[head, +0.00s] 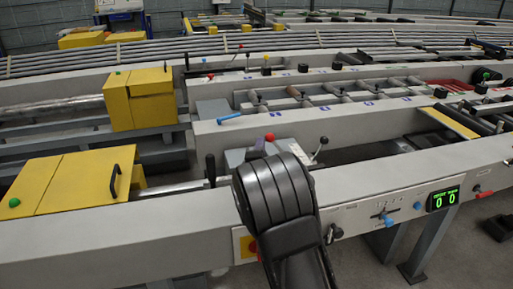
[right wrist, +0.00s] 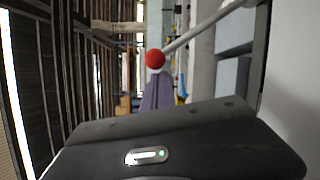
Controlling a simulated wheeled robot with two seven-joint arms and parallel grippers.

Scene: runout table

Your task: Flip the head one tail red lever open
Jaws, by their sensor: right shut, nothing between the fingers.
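The lever with the red ball knob (head: 270,137) stands on the grey machine just beyond my right gripper in the head view. In the right wrist view the red knob (right wrist: 155,59) sits on a pale rod slanting up to the right, just above the fingertips in the picture. My right gripper (head: 272,185) reaches over the front beam, its black body covering the lever's lower part. Its fingers (right wrist: 157,90) are shut and empty. I cannot tell whether they touch the lever. My left gripper is not in view.
A black-knobbed lever (head: 323,141) stands close to the right of my gripper. A blue handle (head: 229,117) lies behind it. A yellow box with a black handle (head: 85,185) is at left. The front beam (head: 400,180) carries a green display (head: 443,199) and small knobs.

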